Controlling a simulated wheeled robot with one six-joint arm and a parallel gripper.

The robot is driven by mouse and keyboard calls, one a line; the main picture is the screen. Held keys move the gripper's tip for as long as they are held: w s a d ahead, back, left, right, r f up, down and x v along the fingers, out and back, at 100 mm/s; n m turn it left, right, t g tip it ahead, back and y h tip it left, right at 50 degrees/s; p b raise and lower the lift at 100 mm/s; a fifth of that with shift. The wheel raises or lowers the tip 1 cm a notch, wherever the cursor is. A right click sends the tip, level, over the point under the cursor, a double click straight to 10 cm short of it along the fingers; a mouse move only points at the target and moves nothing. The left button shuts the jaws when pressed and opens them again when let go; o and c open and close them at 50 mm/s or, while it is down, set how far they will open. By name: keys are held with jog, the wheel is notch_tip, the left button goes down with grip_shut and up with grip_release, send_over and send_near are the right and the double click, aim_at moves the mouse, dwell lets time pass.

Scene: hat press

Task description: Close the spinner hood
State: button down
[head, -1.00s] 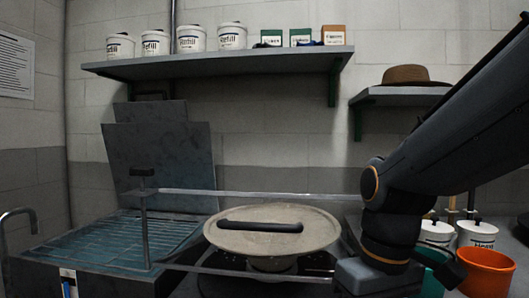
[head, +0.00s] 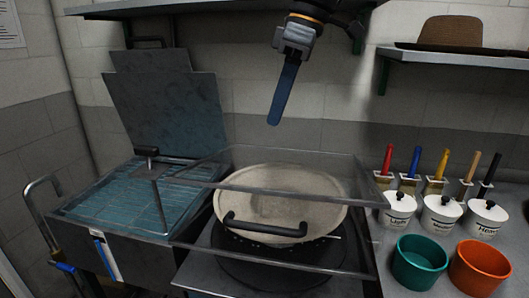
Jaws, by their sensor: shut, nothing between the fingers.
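The spinner hood appears to be the clear box-like cover (head: 265,194) with pale edges, around and above a round beige dish (head: 282,192). A black bar handle (head: 265,229) shows across the dish's front; I cannot tell whether it belongs to the dish or the clear cover. Below is a dark round turntable (head: 262,268). I cannot tell whether the hood is fully down. My gripper (head: 274,121) is shut and empty, its blue fingers pointing down in front of the back wall. In the picture it is above the dish and apart from the hood.
At left, a dark flat lid (head: 165,110) stands raised behind a blue-grey grated basin (head: 135,195). At right are several white tubs and coloured-handled brushes, a teal bowl (head: 419,262) and an orange bowl (head: 480,266). A brown hat (head: 455,32) sits on the right shelf (head: 460,56).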

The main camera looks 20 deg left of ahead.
aim_at(254, 188)
jog(key=p+x, duration=0.1)
jog(key=x, duration=0.3)
jog(key=p+x, duration=0.1)
jog(key=x, duration=0.4)
jog(key=d+p+x, duration=0.1)
jog(key=p+x, duration=0.1)
jog(key=x, duration=0.2)
jog(key=shift+s+a+f, duration=0.1)
jog(key=shift+s+f, duration=0.2)
jog(key=shift+f, duration=0.1)
